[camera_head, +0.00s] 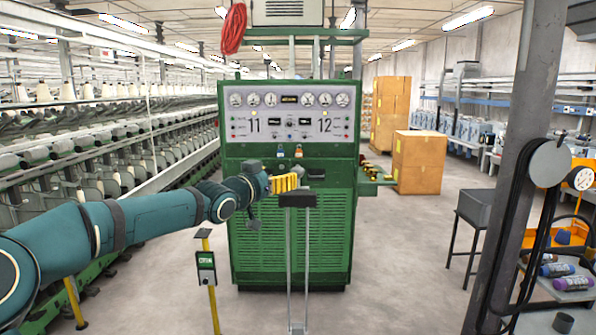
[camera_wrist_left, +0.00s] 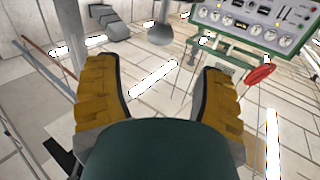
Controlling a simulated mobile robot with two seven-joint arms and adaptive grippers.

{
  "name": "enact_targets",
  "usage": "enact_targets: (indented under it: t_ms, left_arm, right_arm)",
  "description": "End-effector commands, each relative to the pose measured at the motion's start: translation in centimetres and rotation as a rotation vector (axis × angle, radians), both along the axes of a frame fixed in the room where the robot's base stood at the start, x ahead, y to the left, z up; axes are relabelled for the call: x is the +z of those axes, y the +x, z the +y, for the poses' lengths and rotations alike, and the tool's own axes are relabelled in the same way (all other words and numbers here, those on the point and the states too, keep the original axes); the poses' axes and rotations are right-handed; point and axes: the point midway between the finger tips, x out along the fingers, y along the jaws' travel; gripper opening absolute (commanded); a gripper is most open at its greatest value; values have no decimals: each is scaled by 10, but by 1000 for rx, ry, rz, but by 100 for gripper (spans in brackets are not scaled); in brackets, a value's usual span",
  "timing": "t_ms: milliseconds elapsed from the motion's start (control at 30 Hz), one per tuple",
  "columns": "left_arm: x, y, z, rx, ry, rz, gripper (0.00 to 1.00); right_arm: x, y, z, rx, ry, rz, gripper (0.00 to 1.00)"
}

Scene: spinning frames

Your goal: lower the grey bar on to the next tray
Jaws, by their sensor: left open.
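My left gripper (camera_head: 296,179) has yellow fingers and points right in the head view, in front of the green machine. In the left wrist view, its two fingers (camera_wrist_left: 158,78) stand wide apart with nothing between them. A dark flat-topped stand (camera_head: 297,200) on two thin legs shows just below the fingertips. A small grey piece (camera_head: 316,172) shows close to the fingertips; I cannot tell whether it is the grey bar or part of something else. No grey bar shows clearly in either view. My right gripper is not in view.
The green machine (camera_head: 292,225) with dials stands behind the gripper. A green side shelf (camera_head: 376,180) holds small yellow things. A yellow post (camera_head: 213,305) with a box stands at left. A grey column (camera_head: 515,165) with black cables stands at right. The floor between is clear.

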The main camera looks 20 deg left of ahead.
Motion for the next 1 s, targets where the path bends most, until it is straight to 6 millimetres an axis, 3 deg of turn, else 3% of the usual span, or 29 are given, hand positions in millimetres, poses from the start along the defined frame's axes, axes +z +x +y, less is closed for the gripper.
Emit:
enact_targets:
  t_ms: [533,1000]
  left_arm:
    - [1,75,-25,-2,-2,1,69]
    - [-1,87,-28,0,0,1,69]
  right_arm:
    - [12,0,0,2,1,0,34]
    - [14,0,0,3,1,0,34]
